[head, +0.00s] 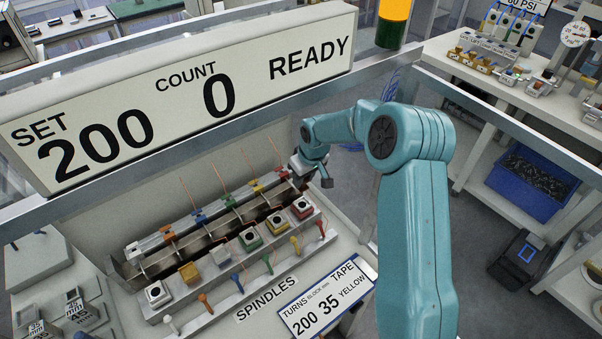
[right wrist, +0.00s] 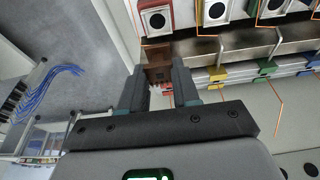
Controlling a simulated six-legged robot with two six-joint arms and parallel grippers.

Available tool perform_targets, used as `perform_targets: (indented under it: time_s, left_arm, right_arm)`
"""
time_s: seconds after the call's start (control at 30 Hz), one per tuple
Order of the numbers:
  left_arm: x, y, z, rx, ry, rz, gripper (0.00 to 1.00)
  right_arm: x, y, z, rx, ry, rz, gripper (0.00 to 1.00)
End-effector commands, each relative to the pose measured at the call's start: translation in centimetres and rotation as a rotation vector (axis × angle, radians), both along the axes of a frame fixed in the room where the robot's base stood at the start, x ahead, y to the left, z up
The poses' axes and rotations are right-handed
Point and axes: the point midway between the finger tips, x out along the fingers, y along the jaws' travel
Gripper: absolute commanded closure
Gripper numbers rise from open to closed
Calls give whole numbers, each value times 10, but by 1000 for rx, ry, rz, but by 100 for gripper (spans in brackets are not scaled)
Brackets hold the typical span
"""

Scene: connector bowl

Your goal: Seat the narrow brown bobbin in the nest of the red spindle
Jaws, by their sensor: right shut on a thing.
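My right gripper (right wrist: 158,80) is shut on the narrow brown bobbin (right wrist: 158,52), which shows between its fingertips in the right wrist view. The red spindle (right wrist: 155,20) has a white block with a dark round centre and lies just past the bobbin there. The bobbin looks apart from that block, but the depth between them is hard to tell. In the head view the red spindle (head: 302,208) is at the right end of the spindle row. My right gripper (head: 312,174) is above and behind it, and the bobbin is hard to make out there. My left gripper is not in view.
A yellow spindle (head: 277,224) and a green one (head: 250,239) stand left of the red one, with several more beyond. Coloured clips and thin upright wires line the rail behind. The counter sign (head: 190,95) stands behind the row. A turns card (head: 327,297) lies in front.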

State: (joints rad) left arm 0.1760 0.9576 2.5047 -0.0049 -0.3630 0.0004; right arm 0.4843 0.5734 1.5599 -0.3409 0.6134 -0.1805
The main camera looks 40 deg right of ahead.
Motion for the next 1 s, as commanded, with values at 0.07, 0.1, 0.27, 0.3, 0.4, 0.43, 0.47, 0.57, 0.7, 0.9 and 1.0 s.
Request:
perform_targets:
  time_s: [0.07,0.1,0.27,0.3,0.4,0.43,0.47,0.57,0.7,0.9,1.0]
  left_arm:
    - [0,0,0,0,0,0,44]
    - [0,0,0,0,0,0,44]
    - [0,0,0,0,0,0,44]
    - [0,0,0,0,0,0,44]
    - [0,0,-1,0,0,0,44]
    - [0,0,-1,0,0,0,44]
    - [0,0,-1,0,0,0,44]
    - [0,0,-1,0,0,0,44]
    - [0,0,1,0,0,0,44]
    - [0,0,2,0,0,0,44]
    - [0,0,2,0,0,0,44]
  right_arm:
    - [-1,0,0,0,0,0,100]
    - [-1,0,0,0,0,0,100]
    - [0,1,0,0,-1,1,100]
    - [1,1,0,0,-1,1,100]
    - [0,1,-8,0,1,0,100]
    - [0,1,-11,0,1,1,100]
    - [0,1,-14,0,1,1,100]
    - [0,1,-25,1,1,0,100]
    - [1,1,-39,0,1,0,100]
    - [3,1,-53,0,0,0,100]
    - [3,1,-57,0,0,0,100]
